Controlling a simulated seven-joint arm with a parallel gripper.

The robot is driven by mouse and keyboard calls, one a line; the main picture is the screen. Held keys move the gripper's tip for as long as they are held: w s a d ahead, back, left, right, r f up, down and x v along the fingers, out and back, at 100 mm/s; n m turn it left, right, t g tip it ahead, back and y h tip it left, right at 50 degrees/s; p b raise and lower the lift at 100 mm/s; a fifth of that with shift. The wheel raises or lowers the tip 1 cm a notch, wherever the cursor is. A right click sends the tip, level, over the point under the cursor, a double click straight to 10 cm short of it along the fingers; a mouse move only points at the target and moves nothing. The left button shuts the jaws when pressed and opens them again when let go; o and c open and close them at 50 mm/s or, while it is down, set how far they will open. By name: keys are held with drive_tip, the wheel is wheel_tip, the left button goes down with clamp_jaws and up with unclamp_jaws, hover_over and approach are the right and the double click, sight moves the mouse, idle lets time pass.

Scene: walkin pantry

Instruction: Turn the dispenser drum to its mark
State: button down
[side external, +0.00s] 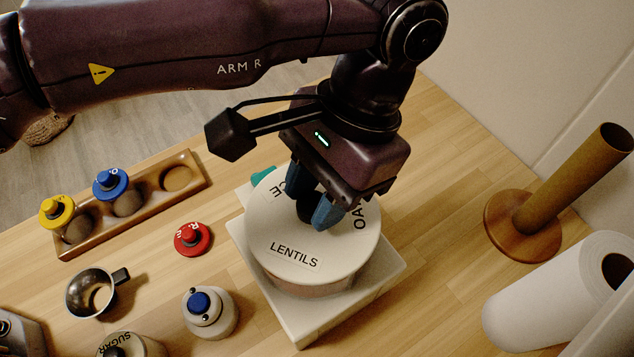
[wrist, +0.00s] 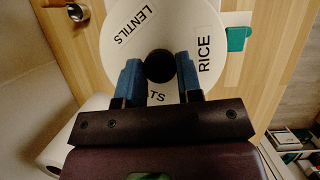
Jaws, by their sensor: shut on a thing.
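My gripper (side external: 308,208), pointing down over the drum's middle, is shut on the black central knob (wrist: 159,66), with one blue finger on each side.
Left of the drum lie a red cap (side external: 192,239), a blue-topped jar (side external: 209,312), a metal cup (side external: 97,292) and a wooden tray (side external: 190,195) with yellow- and blue-capped items. To the right are a wooden roll stand (side external: 530,230) and a paper roll (side external: 545,295).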

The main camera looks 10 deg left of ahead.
drive_tip(key=shift+r+m, duration=0.1)
drive_tip(key=shift+m, duration=0.3)
drive_tip(key=c, duration=0.8)
unclamp_jaws()
wheel_tip(320, 180, up, 3)
drive_tip(key=shift+s+a+r, duration=0.2)
drive_tip(key=shift+a+r, duration=0.05)
drive_tip(key=shift+r, duration=0.25)
drive_tip(key=s+a+r, duration=0.2)
drive_tip(key=a+r, duration=0.1)
drive_tip(key=s+a+r, duration=0.3)
drive_tip(key=a, duration=0.1)
drive_tip(key=s+a+r, duration=0.2)
drive_tip(key=a+r, duration=0.1)
drive_tip(key=a, duration=0.1)
drive_tip(key=shift+s, duration=0.3)
